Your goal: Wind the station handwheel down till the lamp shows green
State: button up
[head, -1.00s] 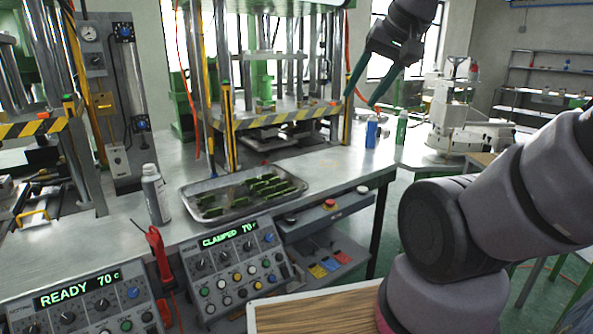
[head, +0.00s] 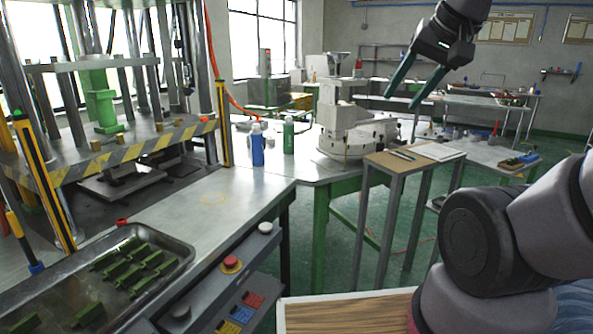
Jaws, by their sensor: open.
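My gripper (head: 401,101) hangs high at the upper right of the head view. Its two green fingers are apart with nothing between them, and they point down. I cannot make out a handwheel or a lit green lamp. A pale machine (head: 345,128) on a round base stands on the far end of the metal bench, left of and beyond my gripper. A grey piece on its top is too small to identify.
A press with a striped guard (head: 150,146) stands at left. A metal tray (head: 170,278) of green pieces lies on the bench (head: 236,190). A blue bottle (head: 257,148) and a green bottle (head: 288,136) stand near the pale machine. A wooden stand (head: 400,166) is beside it.

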aim_at(339, 58)
jog(key=i+z, duration=0.2)
jog(key=i, duration=0.7)
